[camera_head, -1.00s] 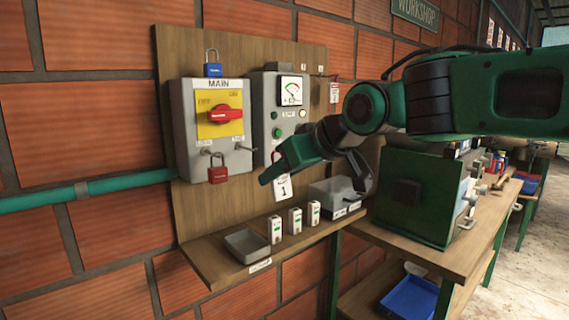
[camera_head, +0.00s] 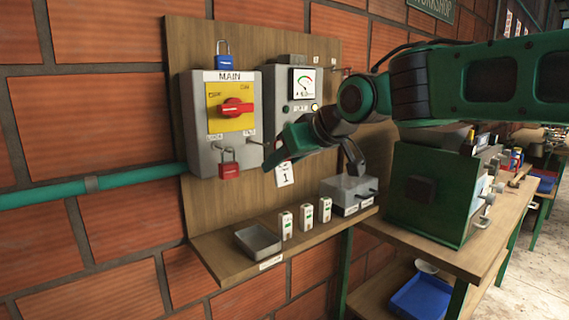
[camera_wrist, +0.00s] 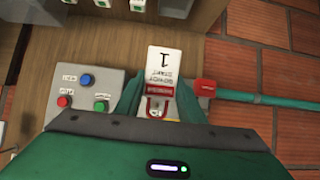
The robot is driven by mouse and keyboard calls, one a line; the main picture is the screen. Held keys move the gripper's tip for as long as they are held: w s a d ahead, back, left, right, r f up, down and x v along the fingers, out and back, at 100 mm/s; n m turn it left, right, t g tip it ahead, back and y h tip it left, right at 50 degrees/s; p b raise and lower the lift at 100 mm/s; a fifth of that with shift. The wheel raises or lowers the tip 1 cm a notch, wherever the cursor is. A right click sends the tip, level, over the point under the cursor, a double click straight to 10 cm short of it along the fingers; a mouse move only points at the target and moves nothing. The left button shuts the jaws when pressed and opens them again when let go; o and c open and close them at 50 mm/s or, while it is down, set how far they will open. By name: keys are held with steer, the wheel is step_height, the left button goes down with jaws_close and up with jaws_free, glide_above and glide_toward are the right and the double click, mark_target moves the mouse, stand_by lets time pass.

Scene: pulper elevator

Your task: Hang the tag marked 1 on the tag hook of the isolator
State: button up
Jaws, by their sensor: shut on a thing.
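The isolator is the grey MAIN box (camera_head: 200,150) with a red rotary handle on a yellow plate. Two pegs stick out below the handle. A red padlock (camera_head: 230,170) hangs on the left peg; the right peg, the tag hook (camera_head: 257,143), looks bare. My gripper (camera_head: 272,162) is shut on the white tag marked 1 (camera_head: 284,177), just right of and below that hook and apart from it in the picture. In the wrist view the tag (camera_wrist: 165,63) sticks out beyond the fingers, its number upside down. Its hole is not clear.
The shelf below holds an empty grey tray (camera_head: 244,234), several small white boxes and a grey box (camera_head: 345,207). The wrist view shows a button panel (camera_wrist: 70,88).

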steer(key=w+a+f, duration=0.1)
steer(key=w+a, duration=0.2)
steer(key=w, duration=0.2)
steer(key=shift+a+f, duration=0.15)
steer(key=shift+a, duration=0.1)
stand_by(0.6)
stand_by(0.6)
steer(key=o, duration=1.1)
